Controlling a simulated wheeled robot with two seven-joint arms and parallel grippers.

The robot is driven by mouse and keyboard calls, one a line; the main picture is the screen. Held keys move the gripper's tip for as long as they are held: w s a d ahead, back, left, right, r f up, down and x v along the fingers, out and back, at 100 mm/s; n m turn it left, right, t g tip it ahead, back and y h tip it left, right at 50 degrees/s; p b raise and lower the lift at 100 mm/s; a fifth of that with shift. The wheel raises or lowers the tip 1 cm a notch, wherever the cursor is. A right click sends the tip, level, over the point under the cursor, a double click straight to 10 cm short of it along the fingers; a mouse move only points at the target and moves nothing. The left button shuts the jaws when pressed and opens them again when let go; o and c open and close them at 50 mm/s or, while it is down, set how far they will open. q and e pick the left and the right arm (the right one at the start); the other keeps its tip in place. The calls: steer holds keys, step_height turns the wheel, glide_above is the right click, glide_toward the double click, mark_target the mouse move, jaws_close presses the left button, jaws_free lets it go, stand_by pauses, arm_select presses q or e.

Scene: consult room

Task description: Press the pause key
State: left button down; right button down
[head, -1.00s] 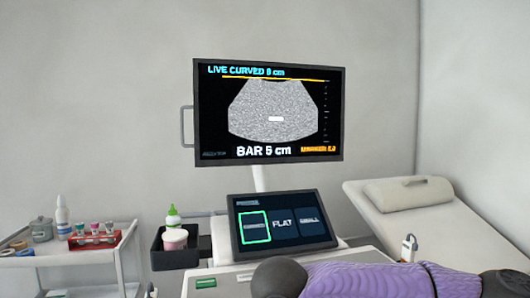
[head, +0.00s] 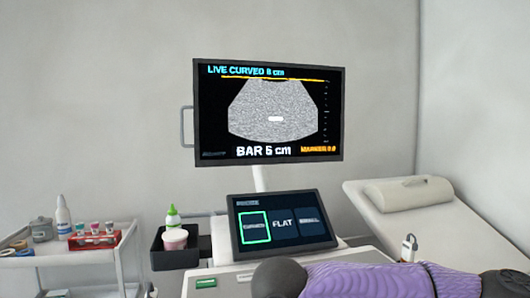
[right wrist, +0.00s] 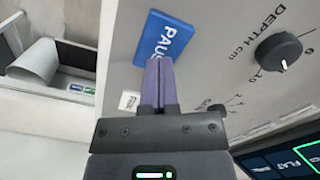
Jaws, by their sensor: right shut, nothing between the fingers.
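The pause key is a blue rectangle with white letters reading "PAUS" (right wrist: 168,36) on the grey console panel, seen in the right wrist view. My right gripper (right wrist: 158,62) is shut and empty, with its purple fingers pointing at the key. The fingertips overlap the key's lower edge in that view and hide its last letters; I cannot tell whether they touch it. In the head view my right arm crosses the bottom right, and neither the gripper nor the pause key can be made out there. My left gripper is not in view.
A black depth knob (right wrist: 278,52) stands right of the key. The monitor (head: 268,158) reads "LIVE CURVED". Below it is a touch screen (head: 283,243) with a green-framed tile. A trolley (head: 70,258) stands left, a couch (head: 465,222) right.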

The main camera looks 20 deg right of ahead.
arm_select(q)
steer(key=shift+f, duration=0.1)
arm_select(e)
steer(key=shift+f, duration=1.05)
steer(key=shift+r, duration=3.55)
steer(key=s+r, duration=0.6)
steer(key=s, duration=0.2)
steer(key=shift+a, duration=0.4)
